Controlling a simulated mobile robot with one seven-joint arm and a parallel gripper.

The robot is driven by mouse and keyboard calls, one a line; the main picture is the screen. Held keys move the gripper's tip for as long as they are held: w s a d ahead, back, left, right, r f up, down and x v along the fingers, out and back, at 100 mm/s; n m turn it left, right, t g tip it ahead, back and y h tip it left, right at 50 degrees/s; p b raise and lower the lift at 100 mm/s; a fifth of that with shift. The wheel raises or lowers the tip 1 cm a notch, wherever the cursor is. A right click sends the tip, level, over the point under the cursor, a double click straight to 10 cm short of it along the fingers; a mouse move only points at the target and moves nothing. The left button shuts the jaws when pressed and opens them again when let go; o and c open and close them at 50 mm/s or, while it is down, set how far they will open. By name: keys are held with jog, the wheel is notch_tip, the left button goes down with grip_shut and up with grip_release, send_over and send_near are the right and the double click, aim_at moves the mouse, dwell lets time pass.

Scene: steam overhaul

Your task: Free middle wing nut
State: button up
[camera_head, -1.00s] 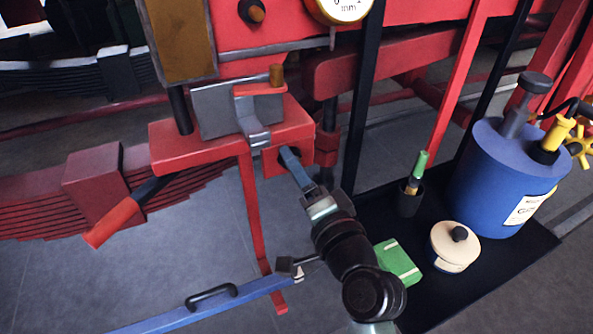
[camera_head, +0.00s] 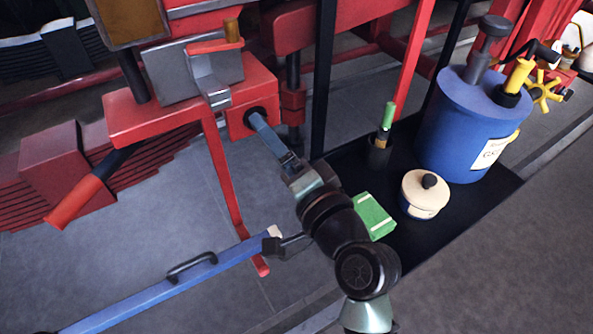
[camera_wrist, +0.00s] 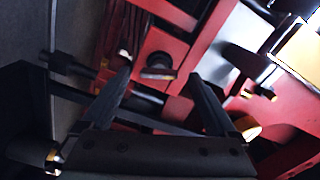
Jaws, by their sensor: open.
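My gripper (camera_head: 257,121) reaches up to the face of a small red block (camera_head: 238,123) below the grey vise-like bracket. The wrist view shows its two dark fingers (camera_wrist: 163,85) spread apart with nothing gripped. A dark round fitting (camera_wrist: 158,66) on a red part lies beyond and between the fingers; whether they touch it I cannot tell. I cannot clearly make out a wing nut in either view. The fingertips partly hide the front of the block in the head view.
A black tray (camera_head: 450,222) at the right holds a blue canister (camera_head: 462,130), a cream lidded pot (camera_head: 424,196), a green box (camera_head: 373,216) and a dark cup (camera_head: 379,152). A blue bar (camera_head: 140,300) lies lower left. A red-handled lever (camera_head: 75,200) sticks out at left.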

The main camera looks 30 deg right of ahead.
jog(key=s+b, duration=0.1)
jog(key=s, duration=0.8)
jog(key=shift+s+d, duration=0.15)
jog(key=w+a+r+n+t+p, duration=0.1)
jog(key=w+a+r+n, duration=0.15)
jog(key=r, duration=0.45)
jog(key=w+a+r+n+t+p, duration=0.1)
jog(key=w+a+r+n, duration=0.15)
jog(key=r, duration=0.35)
jog(key=w+a+r+n+t+p, duration=0.1)
jog(key=w+a+r+n, duration=0.15)
jog(key=r, duration=0.45)
jog(key=s+a+r+n+t, duration=0.2)
jog(key=a+r, duration=0.1)
jog(key=r, duration=0.4)
jog(key=s+a+r+n+t+p, duration=0.1)
jog(key=s+a+r+n+t, duration=0.1)
jog(key=r, duration=0.5)
jog(key=s+a+r+n+t+p, duration=0.1)
jog(key=s+a+r+n+t, duration=0.1)
jog(key=r, duration=0.6)
jog(key=shift+s+a+h, duration=0.3)
jog(key=shift+s+a, duration=0.55)
jog(key=shift+a, duration=0.05)
